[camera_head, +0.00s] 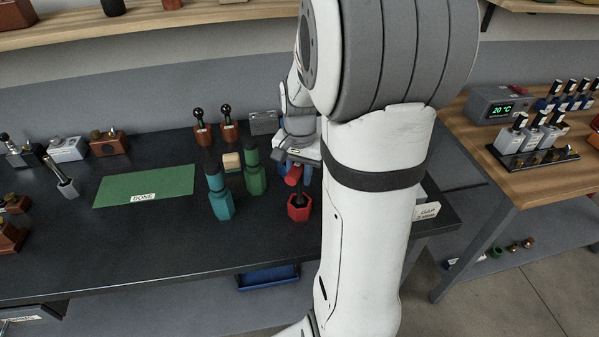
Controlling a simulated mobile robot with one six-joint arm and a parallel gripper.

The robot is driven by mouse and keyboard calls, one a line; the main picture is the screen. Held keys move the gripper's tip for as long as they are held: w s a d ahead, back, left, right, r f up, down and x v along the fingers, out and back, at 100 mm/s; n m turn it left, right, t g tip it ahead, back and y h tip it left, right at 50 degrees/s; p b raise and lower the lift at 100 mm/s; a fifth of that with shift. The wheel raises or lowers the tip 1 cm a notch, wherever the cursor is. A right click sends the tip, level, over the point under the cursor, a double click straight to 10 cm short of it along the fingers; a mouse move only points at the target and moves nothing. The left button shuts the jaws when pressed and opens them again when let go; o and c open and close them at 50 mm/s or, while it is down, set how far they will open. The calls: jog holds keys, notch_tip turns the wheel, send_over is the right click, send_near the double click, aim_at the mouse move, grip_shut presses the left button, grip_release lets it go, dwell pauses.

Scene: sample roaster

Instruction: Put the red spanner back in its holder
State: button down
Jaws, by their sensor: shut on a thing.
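The red spanner (293,176) is upright or nearly so, with its red handle at the top and a dark shaft below. My gripper (298,163) is shut on its upper part, above the dark bench. The red six-sided holder (299,212) stands on the bench directly below. The dark shaft reaches down to the holder's opening; I cannot tell how deep it sits. My arm hides the area right of the holder and part of the grip.
A teal tool in its holder (218,192) and a green one (254,172) stand close on the left. A green mat marked DONE (146,187) lies farther left. Two dark-handled tools (227,125) stand behind. The front of the dark bench (150,240) is clear.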

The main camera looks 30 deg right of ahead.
jog(key=shift+f, duration=0.15)
jog(key=shift+f+b, duration=1.05)
jog(key=shift+f, duration=0.25)
jog(key=c, duration=1.1)
grip_release()
notch_tip(320, 180, up, 8)
jog(key=shift+f, duration=0.1)
jog(key=s+a+n+t, duration=0.1)
jog(key=s+a+n, duration=0.2)
jog(key=s+a, duration=0.1)
jog(key=s+a+n+t, duration=0.1)
jog(key=s+a+n, duration=0.2)
jog(key=s+a, duration=0.1)
jog(key=s+a+r+n, duration=0.1)
jog(key=s+a+n, duration=0.3)
jog(key=shift+a+t, duration=0.2)
jog(key=shift+t, duration=0.2)
